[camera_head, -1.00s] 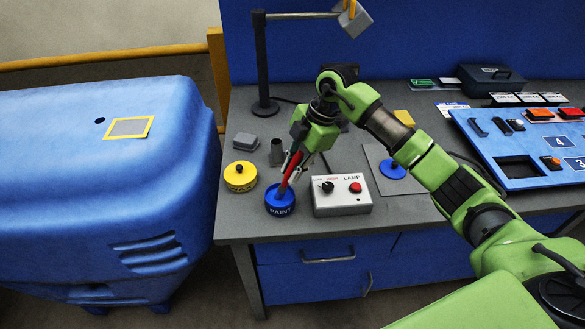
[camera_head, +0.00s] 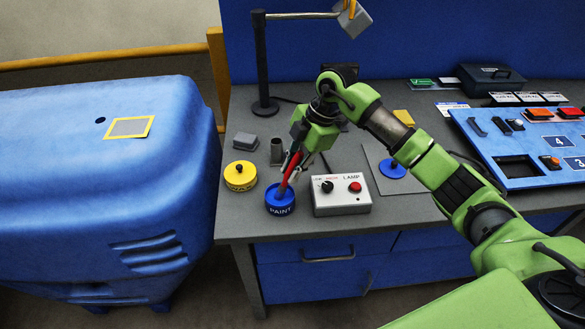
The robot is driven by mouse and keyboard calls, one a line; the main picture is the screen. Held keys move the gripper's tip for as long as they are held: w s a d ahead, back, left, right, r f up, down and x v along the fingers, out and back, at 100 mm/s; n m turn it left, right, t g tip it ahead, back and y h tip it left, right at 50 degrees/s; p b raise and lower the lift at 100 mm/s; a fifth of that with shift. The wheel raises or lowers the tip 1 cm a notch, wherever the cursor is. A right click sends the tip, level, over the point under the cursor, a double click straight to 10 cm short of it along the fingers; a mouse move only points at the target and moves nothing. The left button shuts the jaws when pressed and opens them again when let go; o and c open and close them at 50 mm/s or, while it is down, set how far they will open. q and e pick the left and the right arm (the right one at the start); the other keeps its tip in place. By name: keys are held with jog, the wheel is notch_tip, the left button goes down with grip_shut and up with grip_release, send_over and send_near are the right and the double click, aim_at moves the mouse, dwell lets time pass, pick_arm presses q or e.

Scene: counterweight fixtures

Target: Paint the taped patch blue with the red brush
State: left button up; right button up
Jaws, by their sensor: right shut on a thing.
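The taped patch (camera_head: 130,127) is a grey area framed by yellow tape on top of the large blue housing at the left. The red brush (camera_head: 291,168) is held tilted by my right gripper (camera_head: 295,158), which is shut on it. The brush's lower end is down in the blue paint pot (camera_head: 280,207), marked PAINT, near the front edge of the bench; the bristles are hidden inside the pot. My left gripper is not in view.
A yellow pot (camera_head: 240,176) stands left of the paint pot, and a lamp control box (camera_head: 341,194) stands close to its right. A lamp stand (camera_head: 262,60) rises behind. A gap separates the blue housing (camera_head: 90,190) from the bench (camera_head: 236,222).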

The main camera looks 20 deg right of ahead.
dwell(0.3)
notch_tip(320, 180, up, 7)
jog(key=p, duration=0.6)
dwell(0.8)
jog(key=shift+a+r+n+g+b, duration=0.3)
jog(key=shift+a+r+n+b, duration=0.1)
jog(key=shift+n, duration=0.5)
jog(key=s+a+r+n+g+h+b, duration=0.2)
jog(key=s+r+n+h+b, duration=0.15)
jog(key=n, duration=0.95)
jog(key=s+a+r+n+g+h+b, duration=0.2)
jog(key=s+a+n+h, duration=0.15)
jog(key=n, duration=0.95)
jog(key=s+d+f+n+t+b, duration=0.1)
jog(key=s+n, duration=0.4)
jog(key=n, duration=0.7)
jog(key=s+d+n+t+y+b, duration=0.1)
jog(key=s+d+n+t+b, duration=0.2)
jog(key=s+n+t, duration=0.3)
jog(key=n, duration=0.5)
jog(key=shift+s+d+f+n, duration=0.25)
jog(key=shift+d+f+n, duration=0.1)
jog(key=shift+f+n, duration=0.05)
